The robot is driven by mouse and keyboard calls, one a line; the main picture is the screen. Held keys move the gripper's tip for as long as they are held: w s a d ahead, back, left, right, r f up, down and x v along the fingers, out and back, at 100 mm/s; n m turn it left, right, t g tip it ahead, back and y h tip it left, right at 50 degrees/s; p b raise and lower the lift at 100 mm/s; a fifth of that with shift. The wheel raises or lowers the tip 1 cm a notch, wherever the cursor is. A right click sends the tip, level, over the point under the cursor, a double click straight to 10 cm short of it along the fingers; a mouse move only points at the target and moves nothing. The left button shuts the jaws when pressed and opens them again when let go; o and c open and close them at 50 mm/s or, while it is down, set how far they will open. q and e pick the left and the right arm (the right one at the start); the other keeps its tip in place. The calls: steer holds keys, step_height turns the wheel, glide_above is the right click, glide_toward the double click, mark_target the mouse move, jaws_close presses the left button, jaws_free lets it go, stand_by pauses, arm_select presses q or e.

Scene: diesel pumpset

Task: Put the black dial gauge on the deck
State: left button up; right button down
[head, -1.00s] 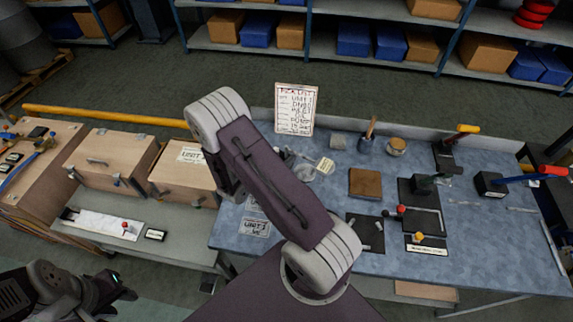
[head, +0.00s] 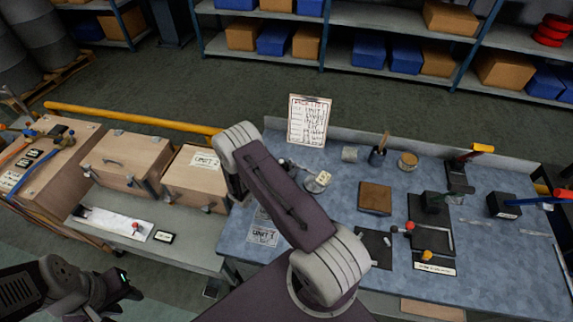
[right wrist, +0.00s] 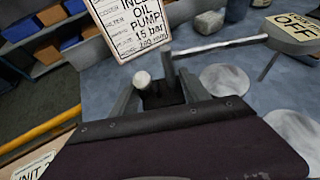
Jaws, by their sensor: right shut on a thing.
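In the right wrist view, my right gripper (right wrist: 160,95) is shut on a small black body (right wrist: 166,94), which I take to be the black dial gauge. Its dial face is not visible, and a pale round knob shows beside it. In the head view, my right arm's purple link hides this gripper and what it holds. My left gripper (head: 128,285) is at the lower left, away from the benches; its jaw opening is unclear. I cannot tell for sure which surface is the deck; the blue-grey bench top (head: 340,178) lies beyond my right arm.
A clipboard (head: 308,120) stands at the bench's back edge. A tagged lever (right wrist: 225,46) and pale discs (right wrist: 225,80) are near my right gripper. A brown block (head: 375,198) and black fixtures (head: 430,222) occupy the right. Wooden boxes (head: 127,160) stand left.

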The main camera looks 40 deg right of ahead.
steer(key=shift+r, duration=0.1)
steer(key=c, duration=0.5)
jaws_free()
